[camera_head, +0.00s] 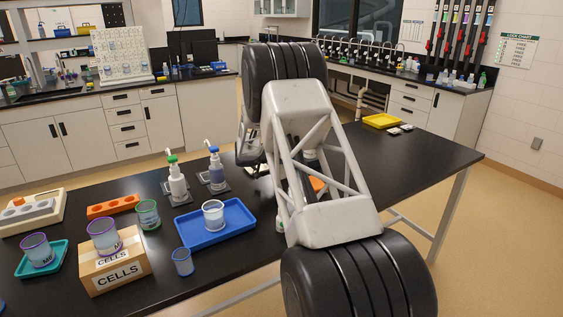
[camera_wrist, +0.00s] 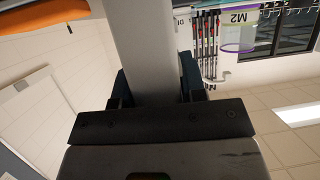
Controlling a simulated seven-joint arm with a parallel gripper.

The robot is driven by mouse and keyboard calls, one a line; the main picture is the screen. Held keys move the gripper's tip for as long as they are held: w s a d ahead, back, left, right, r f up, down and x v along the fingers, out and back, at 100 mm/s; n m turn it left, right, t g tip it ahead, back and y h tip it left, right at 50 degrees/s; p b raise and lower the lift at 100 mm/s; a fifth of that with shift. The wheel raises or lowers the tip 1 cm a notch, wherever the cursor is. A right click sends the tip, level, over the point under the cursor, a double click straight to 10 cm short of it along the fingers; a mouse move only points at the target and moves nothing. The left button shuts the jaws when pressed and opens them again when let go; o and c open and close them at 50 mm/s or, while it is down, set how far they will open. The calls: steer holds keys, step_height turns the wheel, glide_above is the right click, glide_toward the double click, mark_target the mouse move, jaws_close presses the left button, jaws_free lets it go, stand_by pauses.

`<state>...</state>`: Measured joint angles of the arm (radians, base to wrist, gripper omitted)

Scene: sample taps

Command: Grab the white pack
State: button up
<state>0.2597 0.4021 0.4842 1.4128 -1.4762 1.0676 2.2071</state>
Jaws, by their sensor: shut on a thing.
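In the wrist view, my gripper (camera_wrist: 152,88) is shut on a flat-faced pale grey block (camera_wrist: 143,45). The block sits between the two dark fingers and runs out of the top of the picture. I cannot tell for certain whether it is the white pack. In the head view, my own arm stands in front and hides most of the gripper and whatever it holds. Two small whitish flat pieces, one (camera_head: 393,131) beside the other (camera_head: 407,127), lie on the black table near the yellow tray.
The black table (camera_head: 430,158) carries a blue tray (camera_head: 237,237) with a beaker, two pump bottles (camera_head: 176,183) and a cardboard CELLS box (camera_head: 115,272) with a beaker on top. A yellow tray (camera_head: 382,121) lies at the back right. The table's right part is mostly clear.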

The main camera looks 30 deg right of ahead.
step_height(320, 180, up, 28)
stand_by(0.7)
steer(key=shift+f, duration=0.1)
stand_by(0.9)
